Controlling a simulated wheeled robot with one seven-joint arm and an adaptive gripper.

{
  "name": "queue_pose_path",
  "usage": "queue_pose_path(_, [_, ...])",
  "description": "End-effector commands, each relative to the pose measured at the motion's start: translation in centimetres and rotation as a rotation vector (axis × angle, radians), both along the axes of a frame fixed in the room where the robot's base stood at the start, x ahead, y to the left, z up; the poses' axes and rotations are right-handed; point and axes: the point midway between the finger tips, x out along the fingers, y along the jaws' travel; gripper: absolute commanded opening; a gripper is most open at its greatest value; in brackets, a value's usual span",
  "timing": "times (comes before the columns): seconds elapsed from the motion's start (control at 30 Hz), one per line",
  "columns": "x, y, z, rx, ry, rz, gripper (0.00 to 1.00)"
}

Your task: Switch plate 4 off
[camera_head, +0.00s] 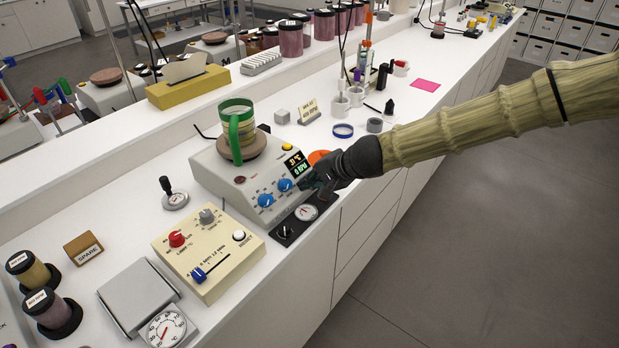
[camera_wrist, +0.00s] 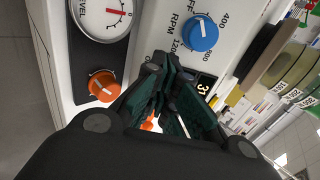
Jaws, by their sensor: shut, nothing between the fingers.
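A grey stirring hotplate (camera_head: 212,160) stands on the bench with a green-handled beaker (camera_head: 236,122) on its round brown top. I cannot read a plate number on it. Its front has two blue knobs, a left one (camera_head: 265,200) and a right one (camera_head: 285,185), and a lit display (camera_head: 295,163) reading about 31 °C and 0 RPM. The wrist view shows the RPM knob (camera_wrist: 203,33), its white mark pointing toward OFF, though this is hard to confirm. My gripper (camera_head: 308,182) is shut and empty, just right of the right knob and apart from it; its dark green fingers also show in the wrist view (camera_wrist: 165,88).
A black panel with a dial gauge (camera_head: 306,212) lies at the bench edge below my gripper; an orange knob (camera_wrist: 103,84) is on it. A cream control box (camera_head: 208,252) stands at front left.

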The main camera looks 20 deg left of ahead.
Motion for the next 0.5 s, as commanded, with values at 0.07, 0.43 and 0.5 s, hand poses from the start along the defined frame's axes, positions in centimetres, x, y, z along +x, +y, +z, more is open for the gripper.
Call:
queue_pose_path(0.07, [0.0, 0.1, -0.2, 0.0, -0.001, 0.001, 0.0])
queue_pose_path(0.43, [-0.3, -0.8, 1.1, 0.0, -0.001, 0.001, 0.0])
queue_pose_path(0.5, [-0.5, -1.1, 1.5, 0.0, 0.0, 0.001, 0.0])
